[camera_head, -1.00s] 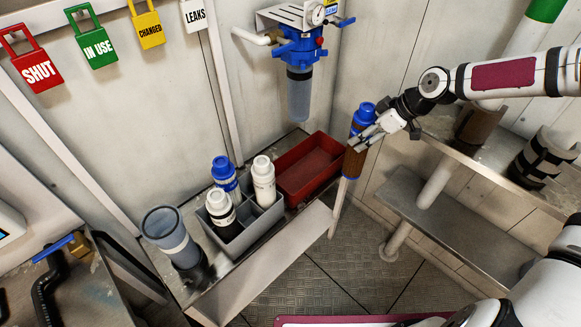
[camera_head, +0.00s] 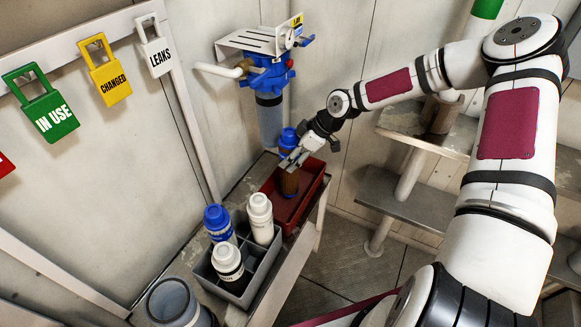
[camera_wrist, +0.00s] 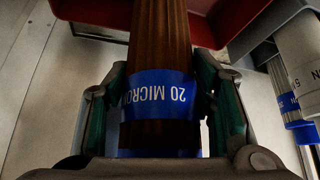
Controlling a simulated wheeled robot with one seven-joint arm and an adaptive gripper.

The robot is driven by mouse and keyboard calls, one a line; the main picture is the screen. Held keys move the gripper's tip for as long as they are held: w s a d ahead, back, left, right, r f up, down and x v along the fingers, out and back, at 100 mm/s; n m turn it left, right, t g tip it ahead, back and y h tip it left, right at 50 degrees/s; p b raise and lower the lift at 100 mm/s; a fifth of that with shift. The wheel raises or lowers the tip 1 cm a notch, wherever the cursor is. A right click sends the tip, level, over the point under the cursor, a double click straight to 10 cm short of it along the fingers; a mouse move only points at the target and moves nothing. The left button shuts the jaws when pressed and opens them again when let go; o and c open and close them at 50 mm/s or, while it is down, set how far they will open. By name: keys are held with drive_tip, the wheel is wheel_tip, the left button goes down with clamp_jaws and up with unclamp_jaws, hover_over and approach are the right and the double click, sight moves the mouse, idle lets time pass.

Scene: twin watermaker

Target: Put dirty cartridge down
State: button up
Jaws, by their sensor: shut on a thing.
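The dirty cartridge (camera_head: 289,183) is brown with a blue top cap and stands roughly upright over the red tray (camera_head: 312,201). My gripper (camera_head: 293,160) is shut on it near its upper part. In the wrist view the cartridge (camera_wrist: 160,38) shows its brown pleats and a blue "20 MICRON" band between the fingers of my gripper (camera_wrist: 161,100). The red tray (camera_wrist: 238,18) lies beyond it there. The cartridge's lower end is over the tray's inside; I cannot tell whether it touches the floor of the tray.
A grey divided crate (camera_head: 266,266) with blue-capped, white and black-and-white cartridges stands beside the tray. An open grey-blue cup (camera_head: 172,302) stands at the front. The blue filter housing (camera_head: 268,75) hangs on the wall behind. Steps (camera_head: 405,197) are at right.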

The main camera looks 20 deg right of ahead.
drive_tip(key=shift+f, duration=1.9)
drive_tip(key=o, duration=1.4)
drive_tip(key=shift+f, duration=0.15)
